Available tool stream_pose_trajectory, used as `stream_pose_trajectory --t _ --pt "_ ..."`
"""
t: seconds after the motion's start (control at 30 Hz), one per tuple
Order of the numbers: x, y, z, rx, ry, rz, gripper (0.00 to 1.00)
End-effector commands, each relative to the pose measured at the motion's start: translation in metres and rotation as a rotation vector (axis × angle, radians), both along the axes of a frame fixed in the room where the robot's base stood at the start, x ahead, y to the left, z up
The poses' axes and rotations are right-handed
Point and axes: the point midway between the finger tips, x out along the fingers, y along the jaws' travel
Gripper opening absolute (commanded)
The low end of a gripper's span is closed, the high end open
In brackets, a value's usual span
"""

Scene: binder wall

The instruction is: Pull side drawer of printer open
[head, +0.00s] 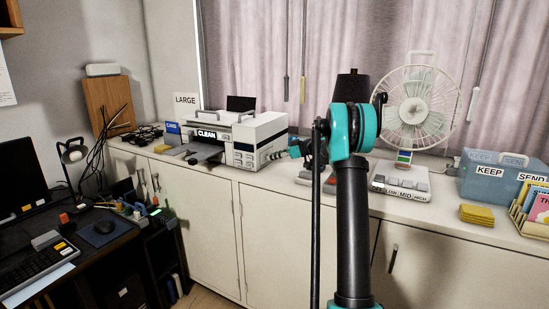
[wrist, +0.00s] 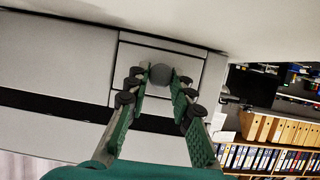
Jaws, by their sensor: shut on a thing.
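The white and grey printer (head: 262,132), with a "CLEAN" label on its front, stands on the cabinet top left of my arm. In the wrist view the side drawer (wrist: 188,52) is a light grey rectangular panel framed by dark seams, with a round grey knob (wrist: 161,74). My gripper (wrist: 163,80) has its green fingers on either side of the knob, shut on it. In the head view my gripper is at the printer's right side, partly hidden by my arm. The drawer looks about flush with the printer's side; I cannot tell whether it is slightly out.
The white cabinet top (head: 322,186) holds a fan (head: 415,100) on its base right of my arm, and a blue box (head: 490,180) further right. A "LARGE" sign (head: 187,110) stands behind the printer. A dark desk (head: 85,245) is at lower left.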

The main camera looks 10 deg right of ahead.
Motion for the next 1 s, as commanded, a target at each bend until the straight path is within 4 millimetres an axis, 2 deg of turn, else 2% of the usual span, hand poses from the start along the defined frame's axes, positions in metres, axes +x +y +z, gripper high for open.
stream_pose_trajectory --t 0.17,0.5,0.83,0.87,1.0 --pt "-0.002 -0.004 0.000 0.000 0.000 -0.001 0.00" --pt "-0.038 -0.054 0.000 -0.001 0.000 -0.003 0.00" --pt "-0.042 -0.058 0.000 0.000 0.000 0.000 0.00" --pt "-0.042 -0.058 0.000 0.000 0.000 0.000 0.26" --pt "-0.042 -0.058 0.000 0.000 0.000 0.000 0.43"
